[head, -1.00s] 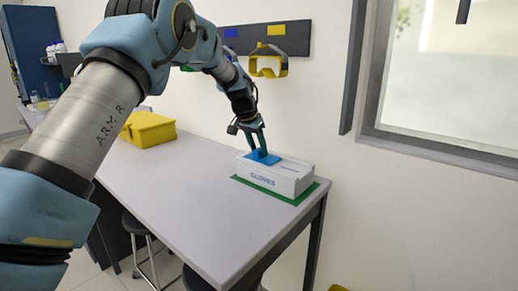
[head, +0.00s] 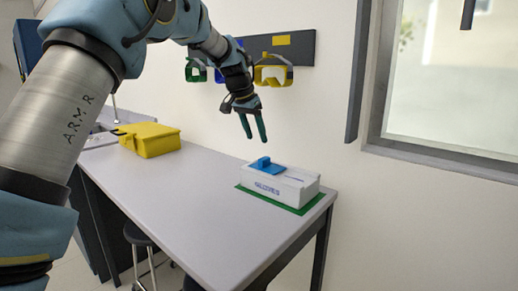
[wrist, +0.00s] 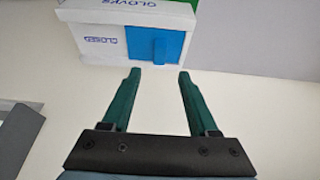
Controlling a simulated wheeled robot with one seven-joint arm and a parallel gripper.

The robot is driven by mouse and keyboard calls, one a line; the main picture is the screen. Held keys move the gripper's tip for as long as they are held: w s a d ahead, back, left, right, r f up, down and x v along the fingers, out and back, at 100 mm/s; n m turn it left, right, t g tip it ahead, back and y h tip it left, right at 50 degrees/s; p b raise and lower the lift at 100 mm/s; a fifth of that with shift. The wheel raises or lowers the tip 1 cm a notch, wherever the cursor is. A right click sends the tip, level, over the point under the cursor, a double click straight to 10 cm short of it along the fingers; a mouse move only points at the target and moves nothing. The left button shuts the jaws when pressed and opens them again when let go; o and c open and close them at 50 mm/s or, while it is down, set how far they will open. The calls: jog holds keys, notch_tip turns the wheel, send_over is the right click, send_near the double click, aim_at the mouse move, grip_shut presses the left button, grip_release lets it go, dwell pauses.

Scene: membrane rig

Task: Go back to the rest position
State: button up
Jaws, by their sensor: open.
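My gripper (head: 254,138) is open and empty in the head view, raised above the bench with its green fingers pointing down. Below it stands the white glove box (head: 292,186) with a blue piece (head: 266,166) on its top. The fingers are clear of both. In the wrist view the two fingers (wrist: 158,72) are spread apart with nothing between them. The glove box (wrist: 92,40) and the blue piece (wrist: 169,48) lie beyond the fingertips there.
The glove box sits on a green mat (head: 309,205) at the right end of the grey bench (head: 215,215). A yellow case (head: 150,140) stands farther left. Goggles (head: 271,75) hang on a wall rail (head: 297,55) behind my gripper. The bench middle is clear.

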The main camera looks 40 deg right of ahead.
jog(key=shift+a+r, duration=0.2)
jog(key=shift+r, duration=0.3)
jog(key=w+a+f+n+y, duration=0.15)
jog(key=a+f+n, duration=0.25)
jog(key=a, duration=1.1)
jog(key=w+a+f+n+y, duration=0.1)
jog(key=w+a+f+n, duration=0.15)
jog(key=a, duration=1.25)
jog(key=s+a+f+n, duration=0.3)
jog(key=s+a, duration=0.5)
jog(key=a, duration=0.3)
jog(key=s+a+f+n+y, duration=0.1)
jog(key=s+a+f+n, duration=0.3)
jog(key=s+a, duration=0.4)
jog(key=a+f, duration=0.1)
jog(key=a, duration=0.1)
jog(key=shift+s+a, duration=0.2)
jog(key=shift+a, duration=0.15)
jog(key=shift+y, duration=0.25)
